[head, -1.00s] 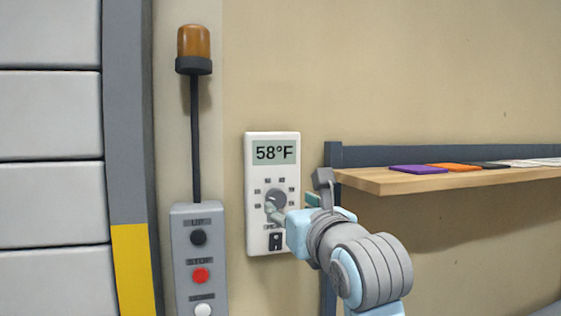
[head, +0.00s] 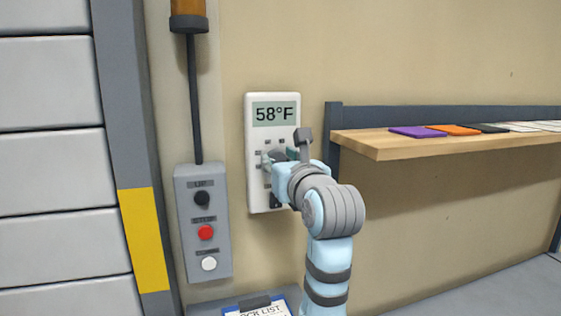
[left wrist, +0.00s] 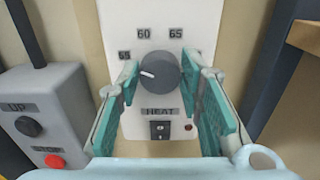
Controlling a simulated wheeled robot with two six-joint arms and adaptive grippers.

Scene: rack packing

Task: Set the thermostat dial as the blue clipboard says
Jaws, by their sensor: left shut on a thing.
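The thermostat (head: 259,190) is a white wall panel whose display reads 58°F. Its round grey dial (left wrist: 162,73) has a white pointer mark, which points left and slightly up in the left wrist view. Labels 60 and 65 are above the dial, and another label, seemingly 55, is at its upper left. My left gripper (head: 279,158) is at the dial, with teal-padded fingers (left wrist: 163,80) on either side of it, shut on it. In the head view the gripper partly hides the dial. The blue clipboard (head: 262,311) shows only its top at the bottom edge; its instructions are out of view.
A grey button box (head: 203,250) with black, red and white buttons is left of the thermostat. A wooden shelf (head: 400,147) with coloured flat items juts out at the right. A grey door frame with a yellow patch (head: 143,240) is at the left.

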